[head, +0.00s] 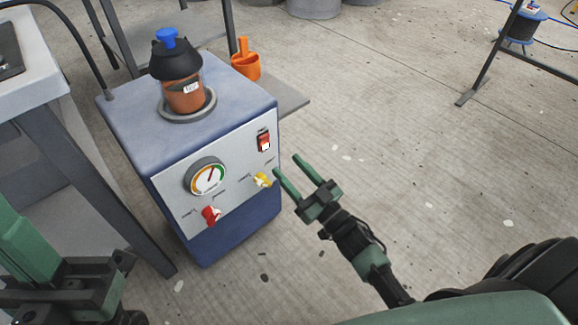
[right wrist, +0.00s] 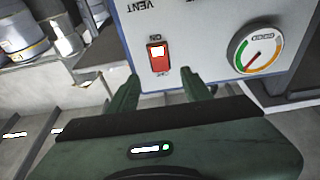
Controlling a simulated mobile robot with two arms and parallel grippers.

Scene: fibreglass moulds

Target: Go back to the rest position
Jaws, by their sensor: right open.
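My right gripper (head: 286,164) is open and empty in the head view. Its two green fingers point at the front panel of a blue pump unit (head: 235,245), close to the yellow knob (head: 263,180) and below the red rocker switch (head: 264,141). In the right wrist view the fingertips (right wrist: 160,82) sit on either side below the switch (right wrist: 158,57), with nothing between them. I cannot tell whether they touch the panel. Green and black parts of my left arm (head: 80,285) show at the lower left; its fingers cannot be made out.
The panel also carries a dial gauge (head: 206,177) and a red knob (head: 211,215). A black-lidded jar (head: 184,95) stands on the unit. A grey table (head: 45,85) is at the left, an orange container (head: 246,66) behind. The floor to the right is largely clear.

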